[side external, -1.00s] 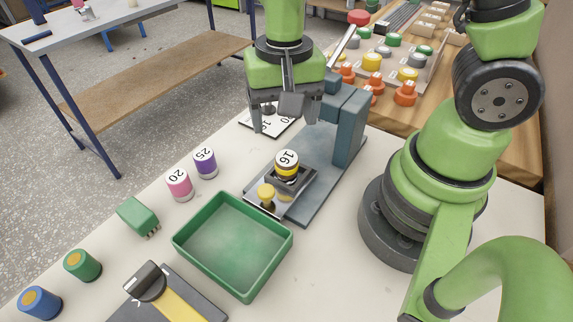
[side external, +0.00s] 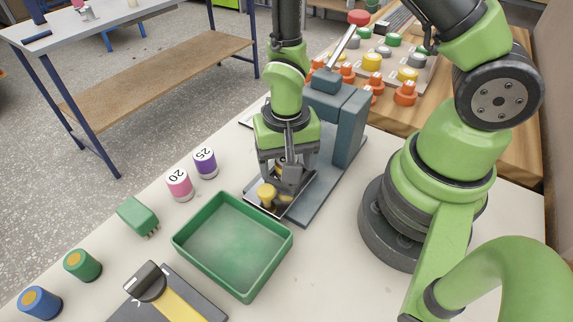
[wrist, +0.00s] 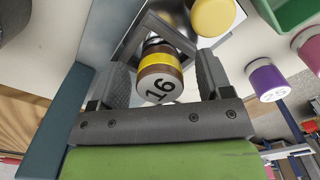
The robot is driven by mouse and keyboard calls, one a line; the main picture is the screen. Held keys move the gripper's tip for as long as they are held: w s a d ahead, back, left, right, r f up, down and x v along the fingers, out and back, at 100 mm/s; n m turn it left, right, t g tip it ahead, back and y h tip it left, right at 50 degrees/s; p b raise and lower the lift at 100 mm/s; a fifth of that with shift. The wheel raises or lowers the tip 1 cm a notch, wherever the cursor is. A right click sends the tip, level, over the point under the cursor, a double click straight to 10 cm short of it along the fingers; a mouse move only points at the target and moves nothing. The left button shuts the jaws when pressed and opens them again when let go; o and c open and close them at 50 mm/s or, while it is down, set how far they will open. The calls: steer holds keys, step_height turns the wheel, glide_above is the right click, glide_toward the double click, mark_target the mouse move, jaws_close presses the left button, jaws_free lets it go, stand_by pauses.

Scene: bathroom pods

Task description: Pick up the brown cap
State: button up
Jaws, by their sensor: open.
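The brown cap (wrist: 160,80), with a yellow band and a white top marked 16, shows in the wrist view between my gripper's two fingers. It sits in a grey square holder (wrist: 186,44) on the base of a blue-grey press (side external: 348,130). My gripper (side external: 287,184) is open and lowered over the holder, pointing down, with a finger on each side of the cap. In the wrist view the fingers (wrist: 163,72) have visible gaps to the cap. In the side view the gripper mostly hides the cap.
A yellow knob (side external: 267,194) stands beside the holder. A green tray (side external: 246,290) lies in front. Pink (side external: 179,185) and purple (side external: 205,161) caps stand to the left. The press column rises close to the right of my gripper.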

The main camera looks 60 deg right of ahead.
steer(key=shift+c, duration=0.4)
steer(key=c, duration=1)
steer(key=shift+r, duration=0.1)
steer(key=shift+c, duration=0.2)
